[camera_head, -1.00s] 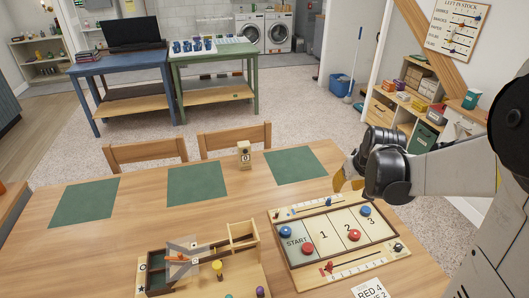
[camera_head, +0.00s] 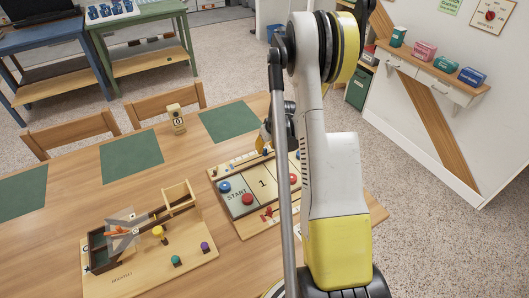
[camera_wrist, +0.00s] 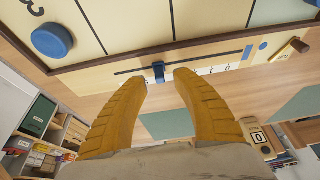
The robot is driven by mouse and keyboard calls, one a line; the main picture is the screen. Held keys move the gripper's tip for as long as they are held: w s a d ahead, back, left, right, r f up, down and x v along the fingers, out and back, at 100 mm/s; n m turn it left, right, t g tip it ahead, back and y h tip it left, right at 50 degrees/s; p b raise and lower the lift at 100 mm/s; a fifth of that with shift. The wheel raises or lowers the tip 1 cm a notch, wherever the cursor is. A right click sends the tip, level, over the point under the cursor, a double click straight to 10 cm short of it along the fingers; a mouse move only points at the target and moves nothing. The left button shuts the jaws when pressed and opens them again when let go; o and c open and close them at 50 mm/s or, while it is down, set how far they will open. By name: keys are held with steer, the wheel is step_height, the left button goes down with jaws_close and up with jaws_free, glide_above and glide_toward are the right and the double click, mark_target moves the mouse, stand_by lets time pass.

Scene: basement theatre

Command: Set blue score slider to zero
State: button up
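The game board (camera_head: 224,187) lies on the wooden table, partly hidden by my arm. In the wrist view a small blue slider (camera_wrist: 158,71) sits on a dark slot along the board's edge strip (camera_wrist: 205,60). Small marks, including what looks like 1 and 0, lie right of the slider in that view, toward a blue square (camera_wrist: 247,52). My gripper (camera_wrist: 161,78) has yellow fingers, open, with their tips on either side of the slider; I cannot tell whether they touch it. In the head view my gripper is mostly hidden behind my arm.
A blue puck (camera_wrist: 52,40) lies on the board, and a wooden peg (camera_wrist: 292,48) stands near the strip's end. A wooden ramp toy (camera_head: 150,245) stands left of the board. A small wooden block marked 0 (camera_head: 177,120) stands behind it. Green mats (camera_head: 131,155) lie along the far side.

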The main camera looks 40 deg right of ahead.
mark_target(236, 163)
steer(key=shift+x, duration=1.15)
jaws_close()
steer(key=w+a, duration=0.1)
steer(key=a, duration=0.3)
steer(key=w+a+b, duration=0.1)
steer(key=a, duration=0.3)
steer(key=w+a+b, duration=0.1)
steer(key=a, duration=0.3)
